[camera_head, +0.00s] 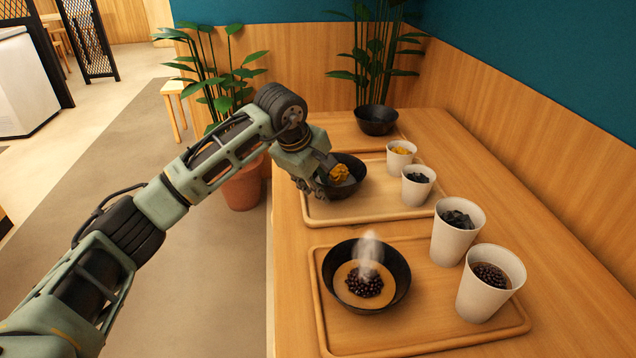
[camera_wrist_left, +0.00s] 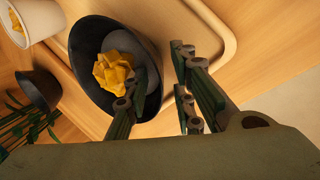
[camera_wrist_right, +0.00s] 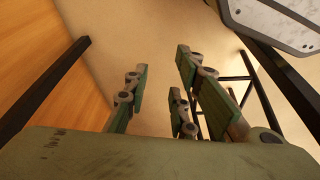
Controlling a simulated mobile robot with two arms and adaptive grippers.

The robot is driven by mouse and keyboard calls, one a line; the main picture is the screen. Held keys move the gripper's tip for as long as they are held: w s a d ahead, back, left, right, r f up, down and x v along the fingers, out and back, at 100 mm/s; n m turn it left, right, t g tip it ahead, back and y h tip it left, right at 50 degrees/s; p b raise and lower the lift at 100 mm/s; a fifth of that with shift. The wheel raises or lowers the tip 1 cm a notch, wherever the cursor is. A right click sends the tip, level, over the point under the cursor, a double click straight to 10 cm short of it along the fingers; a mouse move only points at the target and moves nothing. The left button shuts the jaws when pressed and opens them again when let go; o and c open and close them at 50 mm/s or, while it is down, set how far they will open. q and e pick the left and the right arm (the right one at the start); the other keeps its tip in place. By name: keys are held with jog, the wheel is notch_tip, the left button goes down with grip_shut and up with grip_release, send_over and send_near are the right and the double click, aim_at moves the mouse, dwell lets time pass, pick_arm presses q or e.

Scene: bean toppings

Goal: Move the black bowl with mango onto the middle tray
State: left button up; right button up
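The black bowl with mango (camera_head: 352,163) sits upright at the left part of the middle tray (camera_head: 337,216), with orange mango chunks in it. In the left wrist view the bowl (camera_wrist_left: 84,42) shows its dark inside and the mango. My left gripper (camera_wrist_left: 160,74) is open across the bowl's near rim, one finger over the inside and the others outside; it also shows in the head view (camera_head: 312,187). Its fingers look apart from the rim wall. My right gripper (camera_wrist_right: 158,85) is open and empty above the floor, outside the head view.
A near tray (camera_head: 322,318) holds a steaming black bowl (camera_head: 395,265) with dark beans. White cups of toppings stand along the right. A far tray (camera_head: 350,137) has an empty black bowl (camera_head: 377,120) beyond it. Potted plants stand behind.

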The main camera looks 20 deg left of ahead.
pick_arm(q)
jog(key=shift+r, duration=0.1)
pick_arm(e)
jog(key=shift+w+r, duration=0.1)
jog(key=shift+w, duration=0.1)
